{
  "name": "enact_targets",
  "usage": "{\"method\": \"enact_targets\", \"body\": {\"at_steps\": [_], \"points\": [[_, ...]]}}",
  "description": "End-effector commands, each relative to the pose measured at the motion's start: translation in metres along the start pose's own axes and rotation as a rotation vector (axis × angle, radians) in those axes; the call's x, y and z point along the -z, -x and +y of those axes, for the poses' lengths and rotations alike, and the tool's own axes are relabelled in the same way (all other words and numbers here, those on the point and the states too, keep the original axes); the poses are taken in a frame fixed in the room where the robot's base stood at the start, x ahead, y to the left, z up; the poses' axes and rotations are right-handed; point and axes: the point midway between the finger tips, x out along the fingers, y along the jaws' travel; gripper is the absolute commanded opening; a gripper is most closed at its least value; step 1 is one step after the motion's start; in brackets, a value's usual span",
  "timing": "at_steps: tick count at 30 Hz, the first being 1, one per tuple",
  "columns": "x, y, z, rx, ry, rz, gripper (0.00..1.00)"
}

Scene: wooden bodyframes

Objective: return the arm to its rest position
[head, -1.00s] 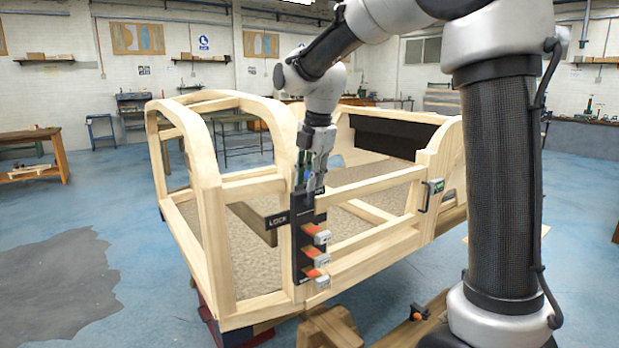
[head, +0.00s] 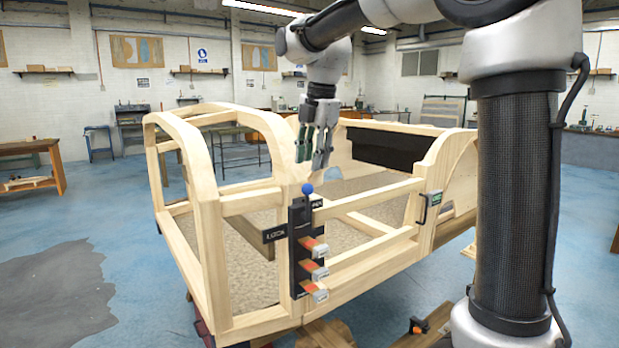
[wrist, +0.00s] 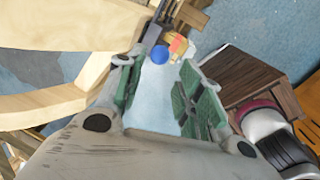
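My gripper (head: 314,158) hangs at the end of my arm above the wooden bodyframe (head: 205,215), higher than a black lock panel with a blue ball knob (head: 307,188). The gripper is apart from the knob. In the wrist view my gripper (wrist: 155,95) has its green-padded fingers spread with nothing between them. The blue knob (wrist: 160,54) shows beyond the fingertips there. The black lock panel (head: 301,250) is fixed upright on a frame post and carries several orange-and-grey latches.
A wooden trestle (head: 325,334) stands below the frame. A workbench (head: 35,165) is at the far left. Blue floor (head: 120,220) is open to the left.

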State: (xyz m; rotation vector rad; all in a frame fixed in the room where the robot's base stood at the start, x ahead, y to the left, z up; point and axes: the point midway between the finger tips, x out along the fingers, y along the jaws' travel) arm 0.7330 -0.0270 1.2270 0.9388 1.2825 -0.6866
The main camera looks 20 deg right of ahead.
Motion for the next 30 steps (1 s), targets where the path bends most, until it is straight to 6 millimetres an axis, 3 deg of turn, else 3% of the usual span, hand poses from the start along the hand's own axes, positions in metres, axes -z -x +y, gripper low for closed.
{"method": "enact_targets", "body": {"at_steps": [6, 22, 26, 30], "points": [[0.0, 0.024, 0.0, 0.0, 0.0, 0.0, 0.36], [0.0, 0.026, 0.0, 0.001, -0.025, 0.0, 0.36], [-0.002, 0.026, 0.004, -0.018, -0.214, -0.004, 0.36], [0.001, -0.005, -0.012, 0.006, -0.635, -0.005, 0.36]]}}
